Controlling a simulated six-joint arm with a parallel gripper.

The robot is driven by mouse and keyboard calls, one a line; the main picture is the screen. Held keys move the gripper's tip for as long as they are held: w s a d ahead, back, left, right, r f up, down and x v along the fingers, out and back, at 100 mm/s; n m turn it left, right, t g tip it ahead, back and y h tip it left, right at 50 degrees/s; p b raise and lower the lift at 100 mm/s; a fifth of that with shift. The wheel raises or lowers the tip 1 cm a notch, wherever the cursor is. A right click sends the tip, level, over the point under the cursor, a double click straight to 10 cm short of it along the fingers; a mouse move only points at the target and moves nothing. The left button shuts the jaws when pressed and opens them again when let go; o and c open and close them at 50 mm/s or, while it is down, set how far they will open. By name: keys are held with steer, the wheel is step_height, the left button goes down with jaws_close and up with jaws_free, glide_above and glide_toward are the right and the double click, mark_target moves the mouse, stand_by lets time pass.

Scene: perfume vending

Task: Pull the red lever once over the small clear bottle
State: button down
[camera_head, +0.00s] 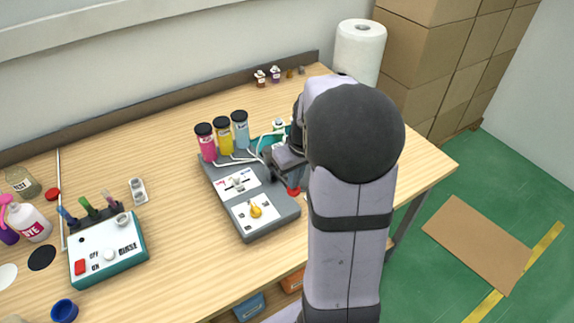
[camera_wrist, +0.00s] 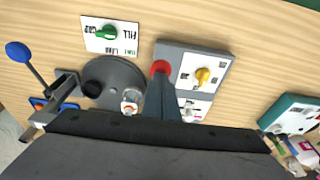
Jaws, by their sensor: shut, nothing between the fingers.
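The red lever's round red knob (camera_wrist: 160,67) shows in the wrist view beside the grey dispenser, and a bit of the red knob (camera_head: 293,190) shows in the head view just below my gripper. My gripper (camera_wrist: 163,78) is shut, with its dark fingertips right at the knob; I cannot tell whether they touch it. The lever's shaft is hidden. My arm hides the bottle in the head view.
The grey dispenser (camera_head: 258,226) has a yellow knob and pink, yellow and blue bottles behind it. A blue-knobbed lever (camera_wrist: 17,51) and a green-knobbed panel (camera_wrist: 100,42) are close by. A teal-edged box (camera_head: 107,248) stands left. Bare table lies between the two machines.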

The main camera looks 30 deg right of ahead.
mark_target(294, 191)
steer(key=shift+f+b, duration=1.75)
steer(key=shift+f, duration=0.75)
steer(key=shift+r, duration=0.1)
steer(key=shift+r+p, duration=3.85)
steer(key=shift+r, duration=0.55)
